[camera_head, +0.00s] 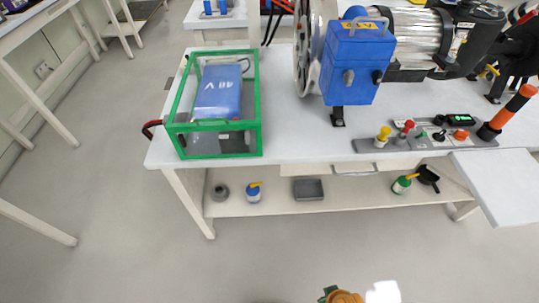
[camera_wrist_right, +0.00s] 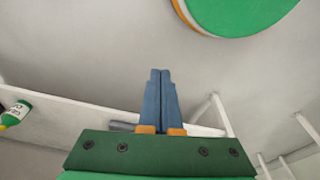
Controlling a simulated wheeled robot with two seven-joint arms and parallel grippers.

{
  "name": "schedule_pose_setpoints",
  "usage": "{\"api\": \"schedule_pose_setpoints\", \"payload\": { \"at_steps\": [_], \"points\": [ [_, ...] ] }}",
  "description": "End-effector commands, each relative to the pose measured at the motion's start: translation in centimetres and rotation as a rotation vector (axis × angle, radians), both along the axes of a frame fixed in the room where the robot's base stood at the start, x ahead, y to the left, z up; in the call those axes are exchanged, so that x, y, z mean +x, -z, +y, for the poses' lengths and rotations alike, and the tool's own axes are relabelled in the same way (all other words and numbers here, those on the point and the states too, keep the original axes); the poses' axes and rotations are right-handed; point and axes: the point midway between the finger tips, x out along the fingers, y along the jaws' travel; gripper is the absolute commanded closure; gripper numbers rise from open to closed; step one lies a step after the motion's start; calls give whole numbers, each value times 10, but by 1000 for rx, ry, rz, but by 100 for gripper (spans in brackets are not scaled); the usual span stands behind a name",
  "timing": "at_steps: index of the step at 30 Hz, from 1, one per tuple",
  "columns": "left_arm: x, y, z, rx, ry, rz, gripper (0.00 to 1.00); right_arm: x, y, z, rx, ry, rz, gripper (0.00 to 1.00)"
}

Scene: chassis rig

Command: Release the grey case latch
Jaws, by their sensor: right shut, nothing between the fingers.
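A blue housing (camera_head: 357,62) with a carry handle stands on the bench in the head view. A grey knob-like fitting (camera_head: 348,77) and a dark one (camera_head: 377,76) are on its front. A clear case (camera_head: 180,103) with a green frame stands at the bench's left end, with a blue 48V block (camera_head: 218,92) inside. I cannot tell which fitting is the grey case latch. In the right wrist view my right gripper (camera_wrist_right: 160,73) is shut, its blue fingers together and empty. It is apart from the bench fittings. My left gripper is not in view.
A control panel (camera_head: 425,138) with several coloured knobs lies along the bench's front edge. A motor (camera_head: 420,38) stands behind the blue housing. The floor in front is clear.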

Motion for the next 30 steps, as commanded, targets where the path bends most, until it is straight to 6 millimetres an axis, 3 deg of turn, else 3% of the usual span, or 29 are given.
{"api": "schedule_pose_setpoints", "payload": {
  "at_steps": [1, 4, 8, 11, 15, 18, 21, 24, 27, 30],
  "points": [
    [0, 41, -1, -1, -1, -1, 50, 17, 20, 3, 4, 4, -27, 100],
    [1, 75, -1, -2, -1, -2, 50, 42, 6, 6, 11, 14, -63, 100],
    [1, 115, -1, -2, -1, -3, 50, 72, -22, 9, 57, 38, -154, 100],
    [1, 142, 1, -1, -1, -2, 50, 114, -64, 27, 217, 53, -322, 100],
    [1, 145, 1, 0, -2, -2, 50, 163, -147, 70, 619, 97, -485, 100],
    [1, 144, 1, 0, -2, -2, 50, 187, -212, 85, 940, 198, -488, 100],
    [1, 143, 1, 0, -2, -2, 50, 209, -275, 80, 1229, 358, -436, 100],
    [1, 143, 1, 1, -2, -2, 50, 226, -323, 66, 1432, 504, -385, 100],
    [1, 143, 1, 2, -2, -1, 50, 235, -349, 55, 1544, 594, -353, 100],
    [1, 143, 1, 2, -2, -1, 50, 239, -359, 50, 1588, 629, -338, 100]
  ]
}}
